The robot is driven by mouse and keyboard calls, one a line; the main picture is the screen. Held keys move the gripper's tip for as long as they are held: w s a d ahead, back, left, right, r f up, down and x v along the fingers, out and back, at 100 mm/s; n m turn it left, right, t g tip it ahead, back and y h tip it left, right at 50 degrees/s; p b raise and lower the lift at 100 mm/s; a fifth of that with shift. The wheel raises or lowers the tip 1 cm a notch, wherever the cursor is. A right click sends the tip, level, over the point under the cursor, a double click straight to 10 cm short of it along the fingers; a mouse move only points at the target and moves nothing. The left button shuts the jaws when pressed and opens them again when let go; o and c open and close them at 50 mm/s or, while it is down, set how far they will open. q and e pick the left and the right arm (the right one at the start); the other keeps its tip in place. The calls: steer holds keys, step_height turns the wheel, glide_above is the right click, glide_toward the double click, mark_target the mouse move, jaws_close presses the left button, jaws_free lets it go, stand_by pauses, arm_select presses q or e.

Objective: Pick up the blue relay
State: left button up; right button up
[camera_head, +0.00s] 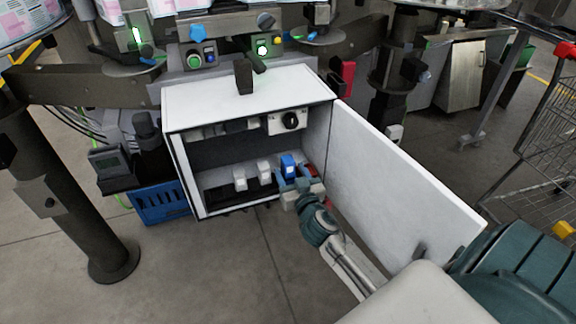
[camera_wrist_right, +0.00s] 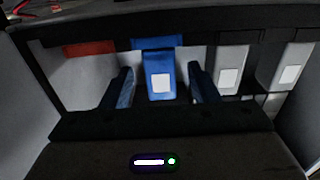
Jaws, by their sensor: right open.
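The blue relay (camera_head: 288,164) stands inside the open white cabinet (camera_head: 245,95), at the right end of a row with white relays. In the right wrist view the blue relay (camera_wrist_right: 160,75) has a pale square label on its front. My right gripper (camera_head: 297,180) reaches into the cabinet at the blue relay. In the wrist view its two blue fingers (camera_wrist_right: 160,88) are open, one on each side of the relay, with a gap visible on both sides. My left gripper is not in view.
White relays (camera_head: 264,171) stand left of the blue one in the head view. A red part (camera_head: 312,170) lies just right of it; it also shows in the wrist view (camera_wrist_right: 90,48). The open cabinet door (camera_head: 400,175) flanks my right arm. A blue crate (camera_head: 160,203) sits left of the cabinet.

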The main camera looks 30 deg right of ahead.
steer(key=shift+x, duration=1.5)
steer(key=c, duration=1.1)
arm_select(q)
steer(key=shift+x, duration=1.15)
arm_select(e)
steer(key=shift+o, duration=0.2)
steer(key=shift+r, duration=0.1)
